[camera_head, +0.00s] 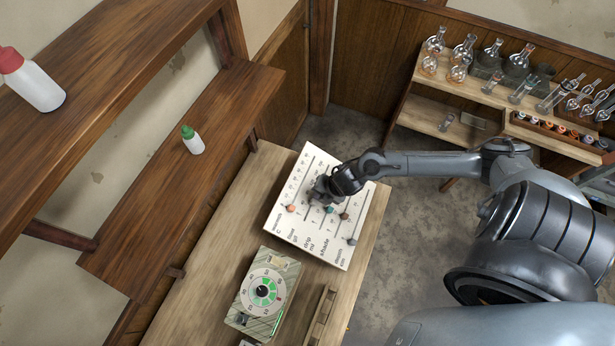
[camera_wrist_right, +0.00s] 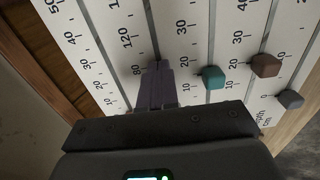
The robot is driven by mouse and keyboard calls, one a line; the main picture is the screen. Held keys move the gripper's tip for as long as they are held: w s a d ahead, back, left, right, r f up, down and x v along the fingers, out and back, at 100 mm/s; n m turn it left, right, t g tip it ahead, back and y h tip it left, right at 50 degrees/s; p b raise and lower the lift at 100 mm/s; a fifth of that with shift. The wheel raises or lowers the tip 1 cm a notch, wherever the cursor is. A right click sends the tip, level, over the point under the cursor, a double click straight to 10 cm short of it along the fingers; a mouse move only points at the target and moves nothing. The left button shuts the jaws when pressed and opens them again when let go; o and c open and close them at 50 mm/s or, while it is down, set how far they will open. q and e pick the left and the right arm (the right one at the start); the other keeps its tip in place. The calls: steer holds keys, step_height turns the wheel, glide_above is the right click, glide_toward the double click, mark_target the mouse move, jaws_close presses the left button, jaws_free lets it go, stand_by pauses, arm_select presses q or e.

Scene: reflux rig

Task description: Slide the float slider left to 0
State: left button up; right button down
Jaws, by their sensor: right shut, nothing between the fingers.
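The slider panel (camera_head: 282,229) is a pale tilted board with several slots and printed scales. An orange knob (camera_head: 291,208), a teal knob (camera_head: 328,209), a brown knob (camera_head: 345,216) and a grey knob (camera_head: 352,241) show on it. The float slot appears to be second from the left; its knob cannot be made out, perhaps hidden by my right gripper. My right gripper (camera_head: 319,196) is shut, its fingertips over the panel. In the right wrist view its dark purplish fingers (camera_wrist_right: 157,86) lie over the slot beside the 80 and 120 marks, left of the teal knob (camera_wrist_right: 213,77). My left gripper is out of view.
A device with a round dial (camera_head: 262,291) stands on the bench just in front of the panel. Wooden shelves on the left hold a red-capped bottle (camera_head: 35,86) and a green-capped bottle (camera_head: 193,142). Glassware stands on a rack (camera_head: 483,88) at back right.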

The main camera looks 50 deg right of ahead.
mark_target(309, 211)
steer(key=shift+s+a, duration=0.25)
steer(key=shift+a, duration=0.6)
steer(key=shift+s+a, duration=0.2)
steer(key=shift+a, duration=0.7)
steer(key=shift+s+a, duration=0.25)
steer(key=shift+a, duration=0.6)
steer(key=shift+p+v, duration=0.8)
steer(key=shift+p, duration=0.1)
steer(key=r+p, duration=0.1)
steer(key=s+d+r+p, duration=0.1)
steer(key=r+p, duration=0.2)
steer(key=shift+s+d, duration=0.25)
